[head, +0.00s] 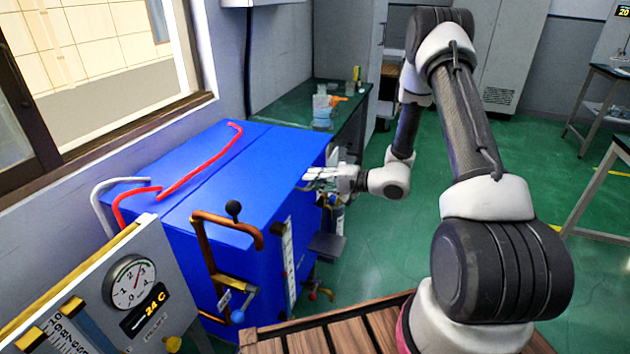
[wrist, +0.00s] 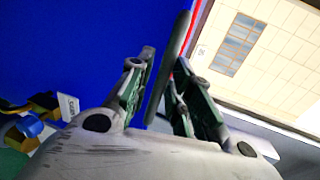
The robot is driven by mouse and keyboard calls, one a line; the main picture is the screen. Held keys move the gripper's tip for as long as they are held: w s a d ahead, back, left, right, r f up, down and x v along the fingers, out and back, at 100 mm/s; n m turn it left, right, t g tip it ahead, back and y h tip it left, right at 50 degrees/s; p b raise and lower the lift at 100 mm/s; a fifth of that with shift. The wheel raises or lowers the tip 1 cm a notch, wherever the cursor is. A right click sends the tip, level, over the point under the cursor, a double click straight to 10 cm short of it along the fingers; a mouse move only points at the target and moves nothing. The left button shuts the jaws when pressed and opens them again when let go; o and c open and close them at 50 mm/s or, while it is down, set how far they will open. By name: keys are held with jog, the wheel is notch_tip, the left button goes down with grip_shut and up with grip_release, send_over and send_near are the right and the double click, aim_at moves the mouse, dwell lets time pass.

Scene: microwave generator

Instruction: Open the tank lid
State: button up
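The tank (head: 245,215) is a large blue box in the head view, and its flat blue lid (head: 255,155) looks shut. My gripper (head: 312,178) is at the lid's right edge in the head view. In the wrist view my gripper (wrist: 158,88) is open, with its two dark fingers apart. A thin dark bar (wrist: 172,60), perhaps the lid's handle, runs between the fingers. Blue shows between the bar and the left finger; contact with the right finger cannot be told. A blue surface (wrist: 75,45) fills the upper left of the wrist view.
A red pipe (head: 200,163) lies across the tank top. A gauge panel (head: 130,285) is at the lower left. Green floor (head: 385,250) is open to the right of the tank.

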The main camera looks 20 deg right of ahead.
grip_shut()
jog(key=shift+r, duration=0.1)
